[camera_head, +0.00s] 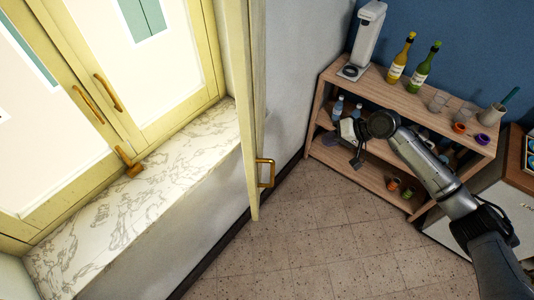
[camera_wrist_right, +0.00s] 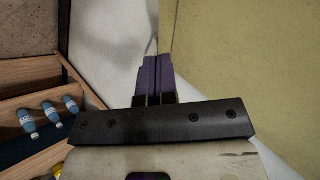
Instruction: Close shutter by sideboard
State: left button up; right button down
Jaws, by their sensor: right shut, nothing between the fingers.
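The yellow shutter (camera_head: 250,110) stands open, seen nearly edge-on, swung out from the window over the marble sill. Its brass handle (camera_head: 265,172) is low on its right side. The wooden sideboard (camera_head: 410,100) stands to the right against the blue wall. My right gripper (camera_head: 358,162) is in front of the sideboard, right of the shutter and apart from its handle. In the right wrist view its purple fingers (camera_wrist_right: 155,80) are shut together and empty, with the yellow shutter surface (camera_wrist_right: 240,60) filling the right side. My left gripper is not in view.
The closed window panels (camera_head: 110,110) have brass handles above the marble sill (camera_head: 150,200). Yellow and green bottles (camera_head: 402,58), a white coffee machine (camera_head: 365,38) and several glasses stand on the sideboard. Small blue bottles (camera_wrist_right: 27,120) sit on its shelf. The tiled floor (camera_head: 310,240) is clear.

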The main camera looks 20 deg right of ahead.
jog(key=s+a+m+g+y+p, duration=0.1)
jog(key=s+a+g+p, duration=0.15)
jog(key=a, duration=0.65)
pick_arm(q)
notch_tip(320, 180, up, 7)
jog(key=p, duration=0.3)
pick_arm(e)
jog(key=w+a+f, duration=0.3)
jog(key=a+f, duration=0.3)
jog(key=a, duration=0.4)
jog(key=shift+w+a+f, duration=0.2)
jog(key=shift+w+a, duration=0.05)
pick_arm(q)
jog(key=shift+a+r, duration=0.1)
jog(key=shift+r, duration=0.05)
pick_arm(e)
jog(key=shift+m+t, duration=0.25)
jog(key=shift+m, duration=0.05)
